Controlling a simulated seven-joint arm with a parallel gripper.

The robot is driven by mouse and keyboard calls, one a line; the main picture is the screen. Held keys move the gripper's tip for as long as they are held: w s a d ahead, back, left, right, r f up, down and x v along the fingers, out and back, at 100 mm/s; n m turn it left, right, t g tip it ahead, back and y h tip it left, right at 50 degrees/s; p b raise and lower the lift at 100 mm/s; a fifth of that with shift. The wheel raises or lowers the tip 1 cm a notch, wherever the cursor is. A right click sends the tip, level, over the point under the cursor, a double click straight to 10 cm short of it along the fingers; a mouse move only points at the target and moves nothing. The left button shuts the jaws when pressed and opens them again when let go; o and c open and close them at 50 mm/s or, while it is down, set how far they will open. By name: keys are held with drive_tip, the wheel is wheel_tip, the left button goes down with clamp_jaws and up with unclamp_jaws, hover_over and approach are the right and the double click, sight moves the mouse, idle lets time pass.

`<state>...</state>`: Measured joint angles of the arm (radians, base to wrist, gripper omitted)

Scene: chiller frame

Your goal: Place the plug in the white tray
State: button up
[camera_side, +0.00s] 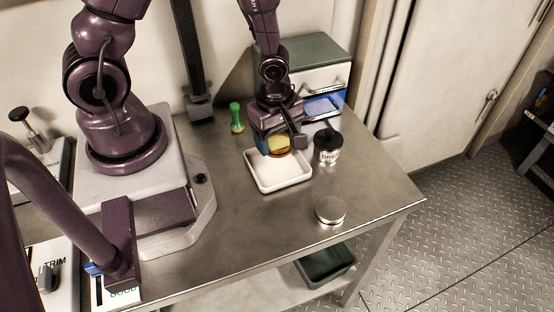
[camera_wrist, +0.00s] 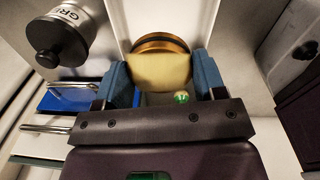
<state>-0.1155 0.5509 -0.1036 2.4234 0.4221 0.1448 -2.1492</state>
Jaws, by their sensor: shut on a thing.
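The plug (camera_side: 279,144) has a pale yellow block body and an orange-brown round end with a dark rim. My gripper (camera_side: 277,147) is shut on it and holds it over the white tray (camera_side: 276,186), above the tray's far part. In the wrist view the plug (camera_wrist: 160,72) sits between the two blue fingers of my gripper (camera_wrist: 163,85), its round end pointing away from the wrist. The white tray (camera_wrist: 122,22) lies beyond it there. Whether the plug touches the tray floor I cannot tell.
A dark-lidded jar (camera_side: 327,148) stands close right of the tray. A metal disc (camera_side: 330,210) lies in front, a green bottle-like piece (camera_side: 237,117) behind left. A drawer cabinet (camera_side: 318,78) with an open blue drawer (camera_side: 325,104) stands behind. The table's front left of the disc is clear.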

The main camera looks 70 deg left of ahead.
drive_tip(key=shift+f, duration=2.95)
drive_tip(key=o, duration=1.3)
drive_tip(key=shift+f, duration=0.15)
drive_tip(key=r, duration=1.2)
drive_tip(key=shift+s+r, duration=0.2)
drive_tip(key=shift+r, duration=0.05)
wheel_tip(320, 180, up, 10)
drive_tip(key=m+t+y, duration=0.1)
drive_tip(key=m+t, duration=0.1)
drive_tip(key=m, duration=0.6)
wheel_tip(320, 180, up, 11)
drive_tip(key=m+t, duration=0.3)
drive_tip(key=m, duration=0.8)
hover_over(277, 166)
drive_tip(key=s, duration=0.6)
drive_tip(key=shift+s+d+r+m+h, duration=0.4)
drive_tip(key=shift+m+h, duration=0.1)
drive_tip(key=shift+m, duration=0.1)
